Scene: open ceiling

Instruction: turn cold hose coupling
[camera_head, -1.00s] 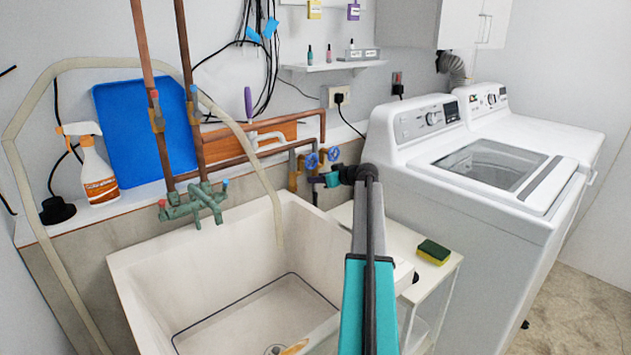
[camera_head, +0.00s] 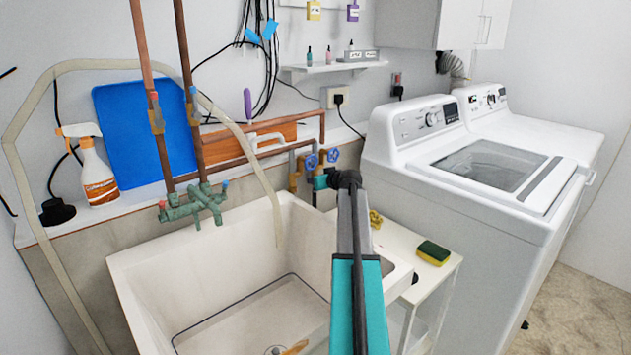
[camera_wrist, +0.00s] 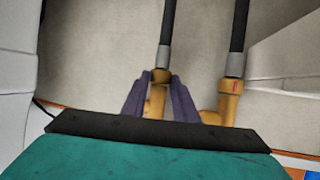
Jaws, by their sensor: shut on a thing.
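In the wrist view two dark hoses end in grey couplings on brass valve fittings. My gripper's (camera_wrist: 160,82) two purple-grey fingers are shut around the left brass fitting (camera_wrist: 158,90), just below its grey coupling (camera_wrist: 164,58). The right fitting (camera_wrist: 229,97) has a red mark and stands free beside the fingers. In the head view my gripper (camera_head: 318,181) is at the pipes behind the sink, below two blue valve handles (camera_head: 311,161). My arm's wrist hides the gripped fitting there.
The white sink (camera_head: 140,275) is left of my arm. A white cart (camera_head: 405,245) with a sponge (camera_head: 433,252) and a yellow item (camera_head: 375,219) stands to the right, before the washing machine (camera_head: 480,240). A loose beige hose (camera_head: 265,175) hangs into the sink.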

